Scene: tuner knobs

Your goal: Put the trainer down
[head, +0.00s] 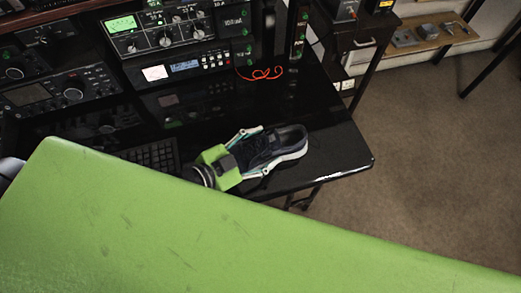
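The trainer (288,142) is a dark navy shoe with a pale sole, at the right end of the black desk (330,150). Its heel opening points to the right and its front end lies toward my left gripper (263,149). The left gripper is green and dark, with one pale finger along each side of the shoe's front part. The fingers appear closed against the shoe's sides. I cannot tell whether the sole touches the desk or sits slightly above it. My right gripper is not in view.
Radio units with knobs (165,38) stand along the back of the desk. A dark keyboard (153,156) lies left of the gripper. A red cable (260,73) lies behind the trainer. The desk's right edge is close to the trainer, with brown carpet (430,150) beyond.

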